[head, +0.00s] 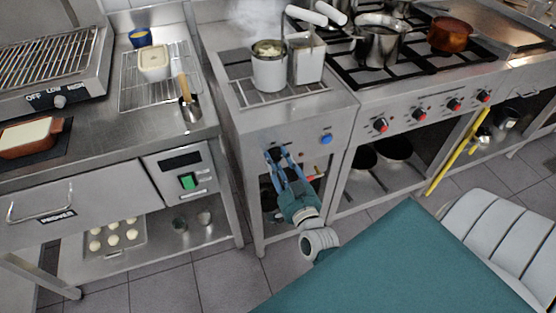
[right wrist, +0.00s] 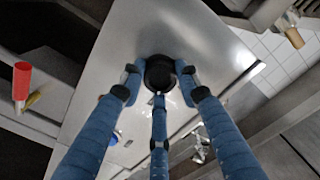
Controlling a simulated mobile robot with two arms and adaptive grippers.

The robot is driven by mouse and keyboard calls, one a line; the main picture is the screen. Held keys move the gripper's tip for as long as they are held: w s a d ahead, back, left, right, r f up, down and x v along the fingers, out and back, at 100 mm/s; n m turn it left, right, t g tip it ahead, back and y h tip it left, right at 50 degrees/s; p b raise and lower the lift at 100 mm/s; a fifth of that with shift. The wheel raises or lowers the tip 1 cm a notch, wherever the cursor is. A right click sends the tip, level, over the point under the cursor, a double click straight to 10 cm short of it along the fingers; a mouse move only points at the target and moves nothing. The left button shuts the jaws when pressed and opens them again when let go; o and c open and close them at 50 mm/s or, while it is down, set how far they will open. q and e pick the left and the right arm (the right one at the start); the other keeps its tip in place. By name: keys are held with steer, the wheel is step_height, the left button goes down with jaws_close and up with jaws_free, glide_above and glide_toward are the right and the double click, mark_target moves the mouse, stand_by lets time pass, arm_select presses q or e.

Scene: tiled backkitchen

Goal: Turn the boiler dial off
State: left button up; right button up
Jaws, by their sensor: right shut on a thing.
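The boiler (head: 300,120) is a steel unit in the middle of the head view, with steaming pots on its top. Its dial (right wrist: 159,71) is a round black knob on the front panel, seen in the right wrist view. My right gripper (head: 277,156) has its blue fingers closed around the dial. The wrist view shows the fingertips (right wrist: 158,84) touching its sides and lower edge. The fingers mostly hide the dial in the head view, and its pointer cannot be made out. My left gripper is not in view.
A blue round light or button (head: 326,139) sits right of the dial on the panel. A red-handled part (head: 314,177) is below it. The stove (head: 425,110) with red-marked knobs is on the right. A counter with a green switch (head: 188,181) is on the left.

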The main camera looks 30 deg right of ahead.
steer(key=shift+r+n, duration=0.2)
steer(key=shift+n, duration=0.1)
steer(key=shift+r+n+p, duration=0.1)
steer(key=shift+n+p, duration=0.7)
steer(key=shift+p, duration=0.15)
steer(key=n+p, duration=0.1)
steer(key=n, duration=0.1)
steer(key=shift+n, duration=0.3)
steer(key=n+p, duration=0.1)
steer(key=n, duration=0.2)
steer(key=shift+w+n+p, duration=0.1)
steer(key=shift+n+p, duration=0.2)
steer(key=shift+p, duration=0.1)
steer(key=shift+a+n+p, duration=0.1)
steer(key=shift+n+p, duration=0.2)
steer(key=shift+n, duration=1.3)
